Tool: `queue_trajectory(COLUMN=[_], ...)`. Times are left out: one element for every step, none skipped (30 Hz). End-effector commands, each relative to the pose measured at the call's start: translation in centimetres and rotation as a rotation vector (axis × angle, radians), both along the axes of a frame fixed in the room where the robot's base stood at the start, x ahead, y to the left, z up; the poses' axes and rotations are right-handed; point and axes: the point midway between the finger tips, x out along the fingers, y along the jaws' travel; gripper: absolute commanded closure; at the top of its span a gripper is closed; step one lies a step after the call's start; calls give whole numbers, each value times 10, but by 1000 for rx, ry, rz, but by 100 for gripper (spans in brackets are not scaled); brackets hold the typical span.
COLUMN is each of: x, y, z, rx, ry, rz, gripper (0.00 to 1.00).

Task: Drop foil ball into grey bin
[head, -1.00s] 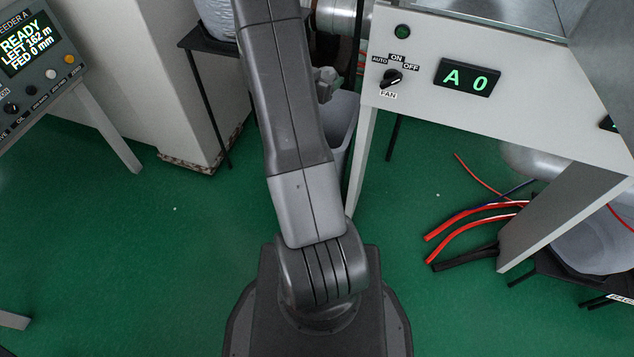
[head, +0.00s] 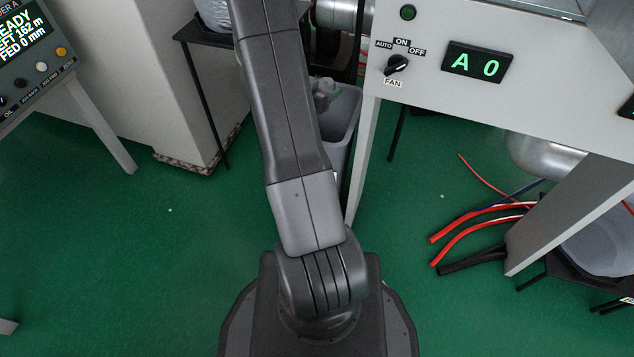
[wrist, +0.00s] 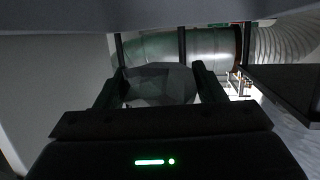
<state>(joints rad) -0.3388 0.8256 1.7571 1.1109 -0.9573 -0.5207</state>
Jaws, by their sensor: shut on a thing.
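The foil ball (wrist: 160,84) is a dull grey faceted lump in the wrist view. My gripper (wrist: 157,88) is shut on it, with one dark finger on each side. The grey bin (head: 342,112) stands on the floor behind my arm in the head view, beside the white cabinet's leg. My arm hides its left part. A small grey shape (head: 324,92) shows at the bin's mouth beside my arm; I cannot tell whether it is my wrist or the foil. My gripper's fingers cannot be made out in the head view.
The white cabinet (head: 440,100) with the fan switch and green display is right of the bin. A dark stand (head: 205,45) is to the left. Red and black hoses (head: 478,235) lie on the floor at right. A metal duct (wrist: 180,48) crosses beyond the foil ball.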

Motion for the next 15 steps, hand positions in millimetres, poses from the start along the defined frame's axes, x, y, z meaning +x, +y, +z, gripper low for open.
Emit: queue_trajectory(x=[0, 0, 0, 0, 0, 0, 0, 0, 0, 0, 0, 0, 0, 0, 0], y=[0, 0, 0, 0, 0, 0, 0, 0, 0, 0, 0, 0, 0, 0, 0], z=[1, 1, 1, 1, 1, 1, 1, 1, 1, 1, 1, 1, 1, 1, 1], rx=[0, 0, 0, 0, 0, 0, 0, 0, 0, 0, 0, 0, 0, 0, 0], ry=[0, 0, 0, 0, 0, 0, 0, 0, 0, 0, 0, 0, 0, 0, 0], rz=[0, 0, 0, 0, 0, 0, 0, 0, 0, 0, 0, 0, 0, 0, 0], gripper=[60, 60, 60, 33, 27, 19, 13, 12, 12, 12, 12, 12, 12, 12, 12])
